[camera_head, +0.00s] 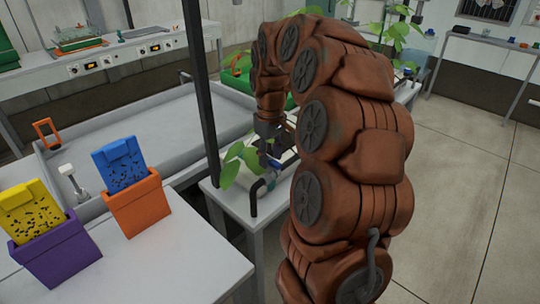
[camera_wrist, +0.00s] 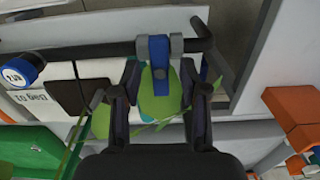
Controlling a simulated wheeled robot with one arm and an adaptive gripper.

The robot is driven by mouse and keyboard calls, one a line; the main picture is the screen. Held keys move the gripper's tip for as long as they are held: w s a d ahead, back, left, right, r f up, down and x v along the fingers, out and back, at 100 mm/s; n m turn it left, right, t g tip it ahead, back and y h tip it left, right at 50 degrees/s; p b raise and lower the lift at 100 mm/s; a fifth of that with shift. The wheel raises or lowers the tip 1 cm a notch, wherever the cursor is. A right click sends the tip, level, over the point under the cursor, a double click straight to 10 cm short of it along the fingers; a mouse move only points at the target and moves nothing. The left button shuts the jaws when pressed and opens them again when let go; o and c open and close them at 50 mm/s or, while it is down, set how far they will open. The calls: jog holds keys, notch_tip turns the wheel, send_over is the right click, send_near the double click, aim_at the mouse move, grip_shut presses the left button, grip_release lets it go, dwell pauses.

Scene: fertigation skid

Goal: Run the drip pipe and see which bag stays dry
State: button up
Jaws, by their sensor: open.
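My gripper (camera_wrist: 155,105) is open in the wrist view, with a finger on each side of a blue lever (camera_wrist: 160,62) on a black pipe (camera_wrist: 100,48). The fingers appear apart from the lever. A green leaf shows behind it. A blue cap with a white label (camera_wrist: 20,70) is at the pipe's left. White material with partly readable lettering (camera_wrist: 28,98) lies below it; I cannot tell whether it is a bag. In the head view my gripper (camera_head: 270,150) is above a white bench, near the bent black pipe (camera_head: 257,192) and leaves (camera_head: 233,165); my arm hides much there.
A purple box with a yellow card (camera_head: 55,255) and an orange box with a blue card (camera_head: 138,205) stand on the near white table (camera_head: 160,265). A dark upright post (camera_head: 200,90) stands left of my gripper. A grey basin (camera_head: 150,125) lies behind. Floor at right is clear.

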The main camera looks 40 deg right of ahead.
aim_at(270, 159)
notch_tip(270, 159, up, 12)
dwell(0.6)
dwell(0.7)
jog(key=s+a+p, duration=0.5)
jog(key=s+a, duration=0.4)
jog(key=a, duration=0.6)
jog(key=s+a+f+g+p, duration=0.1)
jog(key=s+a, duration=0.3)
jog(key=s, duration=0.5)
jog(key=s+a+f+m+p, duration=0.1)
jog(key=s+a+f+p, duration=0.2)
jog(key=s, duration=0.6)
jog(key=shift+a+f+g+p, duration=0.35)
jog(key=shift+g+p, duration=0.05)
jog(key=shift+p, duration=0.25)
